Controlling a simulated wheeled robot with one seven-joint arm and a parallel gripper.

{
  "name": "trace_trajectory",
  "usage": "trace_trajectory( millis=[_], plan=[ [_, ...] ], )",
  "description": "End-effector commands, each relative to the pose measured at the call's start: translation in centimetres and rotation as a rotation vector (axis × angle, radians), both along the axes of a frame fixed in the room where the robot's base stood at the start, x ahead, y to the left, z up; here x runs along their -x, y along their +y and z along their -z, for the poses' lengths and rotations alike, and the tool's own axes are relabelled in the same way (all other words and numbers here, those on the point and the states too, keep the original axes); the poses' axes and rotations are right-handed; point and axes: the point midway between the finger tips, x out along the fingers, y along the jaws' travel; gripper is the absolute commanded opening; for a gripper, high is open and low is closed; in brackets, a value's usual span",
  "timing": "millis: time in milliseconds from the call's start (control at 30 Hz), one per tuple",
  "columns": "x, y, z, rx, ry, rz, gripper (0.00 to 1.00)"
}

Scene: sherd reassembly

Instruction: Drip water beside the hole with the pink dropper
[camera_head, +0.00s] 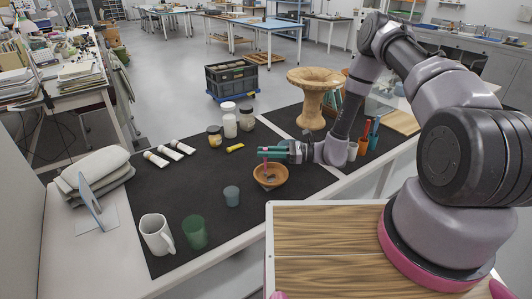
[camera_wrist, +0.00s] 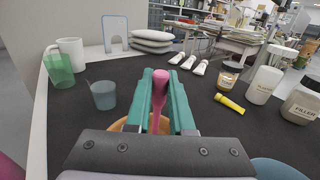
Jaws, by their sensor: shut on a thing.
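My gripper (camera_head: 266,154) has teal fingers and is shut on the pink dropper (camera_wrist: 159,90). The dropper stands roughly upright between the fingers in the wrist view, and its lower part is hidden there. In the head view the dropper (camera_head: 265,166) points down over an orange-brown bowl (camera_head: 285,178) on the black mat. A dark patch shows inside the bowl, but I cannot tell whether it is a hole. Only part of the bowl's rim (camera_wrist: 118,125) shows behind my fingers in the wrist view. No water drop is visible.
A blue-grey cup (camera_head: 232,196), green cup (camera_head: 194,232) and white mug (camera_head: 156,235) stand left of the bowl. A tall tan pedestal vessel (camera_head: 313,100) stands behind my arm. The mat's left middle (camera_head: 180,190) is clear.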

Motion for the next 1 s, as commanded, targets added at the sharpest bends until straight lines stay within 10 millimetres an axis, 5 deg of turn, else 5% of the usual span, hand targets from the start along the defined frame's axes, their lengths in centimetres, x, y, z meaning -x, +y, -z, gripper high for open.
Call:
trace_trajectory(
  millis=[500,1000],
  plan=[
    [0.0,0.0,-3.7,0.0,-0.001,0.0,0.0],
    [0.0,0.0,-3.9,0.0,0.0,0.0,0.0]
  ],
)
